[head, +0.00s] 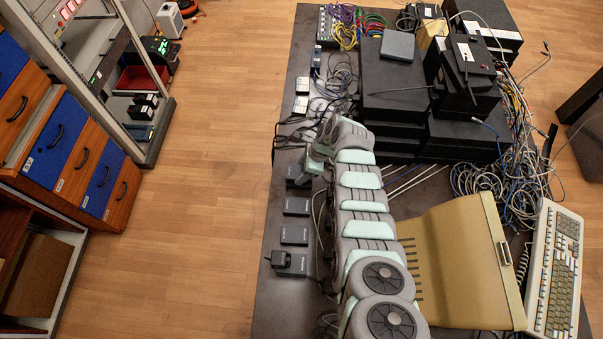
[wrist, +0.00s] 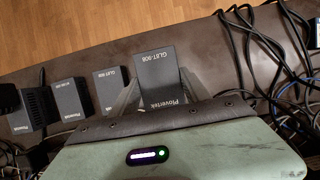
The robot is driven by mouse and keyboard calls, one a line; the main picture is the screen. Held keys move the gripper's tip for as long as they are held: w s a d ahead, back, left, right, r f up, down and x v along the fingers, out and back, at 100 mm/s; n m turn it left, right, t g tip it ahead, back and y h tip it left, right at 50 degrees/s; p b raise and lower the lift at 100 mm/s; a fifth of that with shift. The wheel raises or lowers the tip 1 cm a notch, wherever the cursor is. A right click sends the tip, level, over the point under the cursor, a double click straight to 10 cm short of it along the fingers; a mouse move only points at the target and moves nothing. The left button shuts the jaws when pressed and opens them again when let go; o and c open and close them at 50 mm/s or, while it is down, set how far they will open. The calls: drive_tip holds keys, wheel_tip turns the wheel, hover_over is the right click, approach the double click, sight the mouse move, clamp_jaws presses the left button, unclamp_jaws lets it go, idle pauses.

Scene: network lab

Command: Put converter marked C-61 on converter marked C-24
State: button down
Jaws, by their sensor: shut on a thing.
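My gripper (head: 314,165) is over the left strip of the dark table, shut on a dark grey box-shaped converter (wrist: 160,72) printed "Plovertek" and "GL8T-908". In the wrist view its fingers (wrist: 158,92) lie along the box's two sides. In the head view this converter (head: 296,174) shows at the gripper's left; I cannot tell whether it is clear of the table. Similar dark converters lie in a row nearer the front: one (head: 296,206), another (head: 294,235), and one (head: 296,264) at the end. No C-61 or C-24 mark is legible.
A black adapter (head: 277,259) sits at the front converter's left. Small pale-labelled boxes (head: 301,106) and loose cables lie behind the gripper. Stacked black equipment (head: 392,85) stands to the right. A beige case (head: 460,265) is at the front right.

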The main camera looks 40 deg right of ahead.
drive_tip(key=shift+f, duration=0.75)
drive_tip(key=shift+f+b, duration=0.15)
drive_tip(key=shift+b, duration=0.2)
drive_tip(key=c, duration=0.5)
unclamp_jaws()
drive_tip(key=shift+p+v, duration=0.6)
drive_tip(key=shift+v, duration=0.3)
drive_tip(key=p+v, duration=0.1)
drive_tip(key=v, duration=0.9)
drive_tip(key=shift+r, duration=0.25)
